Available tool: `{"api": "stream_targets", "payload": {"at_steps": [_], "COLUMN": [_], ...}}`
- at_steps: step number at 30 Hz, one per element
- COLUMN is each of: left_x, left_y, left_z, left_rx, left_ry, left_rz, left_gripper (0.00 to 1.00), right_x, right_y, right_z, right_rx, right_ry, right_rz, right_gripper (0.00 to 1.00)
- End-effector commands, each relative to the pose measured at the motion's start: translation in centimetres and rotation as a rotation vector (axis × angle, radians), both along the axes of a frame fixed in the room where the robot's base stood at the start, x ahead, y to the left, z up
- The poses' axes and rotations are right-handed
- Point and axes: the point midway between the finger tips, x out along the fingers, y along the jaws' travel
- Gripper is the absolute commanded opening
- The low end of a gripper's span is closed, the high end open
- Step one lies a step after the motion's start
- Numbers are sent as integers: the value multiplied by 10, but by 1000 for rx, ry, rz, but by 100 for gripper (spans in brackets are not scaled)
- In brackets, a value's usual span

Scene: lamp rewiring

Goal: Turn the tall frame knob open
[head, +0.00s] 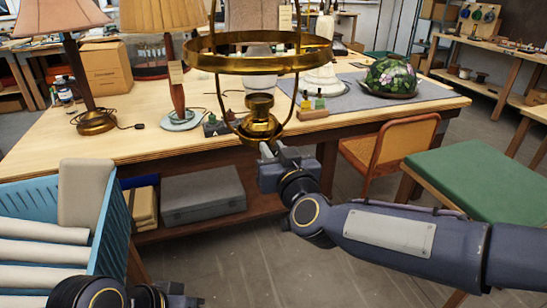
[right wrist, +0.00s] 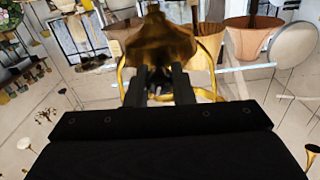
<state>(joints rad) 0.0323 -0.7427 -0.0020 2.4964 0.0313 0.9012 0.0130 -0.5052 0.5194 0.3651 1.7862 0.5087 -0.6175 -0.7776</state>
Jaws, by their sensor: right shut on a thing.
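The tall brass frame (head: 258,62) shows in the head view as a wide ring with curved arms running down to a brass cup and base. My right gripper (head: 268,150) reaches up to the underside of that base. In the right wrist view, the right gripper's two dark fingers (right wrist: 160,85) are closed on a small part just below the flared brass body (right wrist: 165,48). This part seems to be the frame's knob; the fingers mostly hide it, and its turn angle cannot be told. Part of my left arm shows at the bottom left, its fingers not clear.
The wooden workbench (head: 170,100) behind holds two shaded lamps, a cardboard box (head: 106,68) and a stained-glass shade (head: 391,76) on a grey mat. A blue crate (head: 110,215) with pale rolls is at the left. A green-topped table (head: 480,178) and a chair (head: 390,145) are at the right.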

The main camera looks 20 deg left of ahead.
Motion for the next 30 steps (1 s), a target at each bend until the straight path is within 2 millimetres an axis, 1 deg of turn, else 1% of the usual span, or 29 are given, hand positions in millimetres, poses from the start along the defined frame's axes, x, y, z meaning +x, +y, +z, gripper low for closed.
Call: {"api": "stream_targets", "payload": {"at_steps": [1,6,30], "left_x": [0,0,0], "left_y": [0,0,0], "left_z": [-7,-17,-59], "left_rx": [0,0,0], "left_ry": [0,0,0], "left_rz": [0,0,0], "left_gripper": [43,43,43], "right_x": [0,0,1], "right_y": [0,-1,-2], "right_z": [-3,-3,-3], "right_rx": [38,172,783], "right_ry": [23,115,528], "right_rz": [0,0,1], "right_gripper": [0,0,0]}}
